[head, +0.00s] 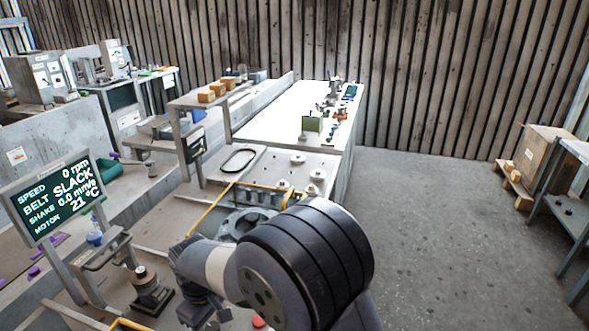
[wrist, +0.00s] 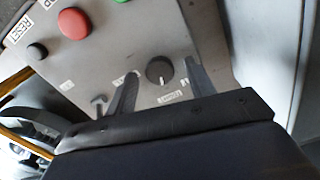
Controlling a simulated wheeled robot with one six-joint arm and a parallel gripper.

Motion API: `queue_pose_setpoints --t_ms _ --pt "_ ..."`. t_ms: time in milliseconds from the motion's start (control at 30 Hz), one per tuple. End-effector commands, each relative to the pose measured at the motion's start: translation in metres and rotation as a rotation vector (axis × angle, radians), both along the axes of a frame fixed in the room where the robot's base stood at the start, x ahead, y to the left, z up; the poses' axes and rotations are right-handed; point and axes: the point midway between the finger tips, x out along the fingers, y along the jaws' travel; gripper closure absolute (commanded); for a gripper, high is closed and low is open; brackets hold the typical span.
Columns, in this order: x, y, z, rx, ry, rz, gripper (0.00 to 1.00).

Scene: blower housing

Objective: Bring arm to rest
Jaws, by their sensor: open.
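My arm (head: 310,262) reaches forward over the workbench in the head view, its dark rounded joint covering much of the lower middle. My gripper (head: 207,316) points down at the lower edge of that view, partly cut off. In the wrist view my gripper (wrist: 160,68) has its two fingers apart with nothing held between them. A black rotary knob (wrist: 159,70) on a grey control panel (wrist: 110,50) shows between the fingers. I cannot tell whether the fingers touch the panel.
The panel carries a red button (wrist: 73,21) and a black button (wrist: 37,52). A display screen (head: 55,200) stands at left, reading belt slack and 0 rpm. A yellow-edged blower housing (head: 245,215) lies beyond my arm. The floor (head: 450,220) at right is clear.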

Motion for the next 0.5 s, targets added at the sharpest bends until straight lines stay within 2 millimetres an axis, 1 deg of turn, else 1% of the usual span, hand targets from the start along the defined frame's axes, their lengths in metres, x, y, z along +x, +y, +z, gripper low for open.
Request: queue_pose_setpoints --t_ms 233,500 --pt "0.000 0.000 0.001 -0.001 0.002 0.202 0.48" --pt "0.001 0.001 0.055 0.003 -0.004 0.201 0.48"
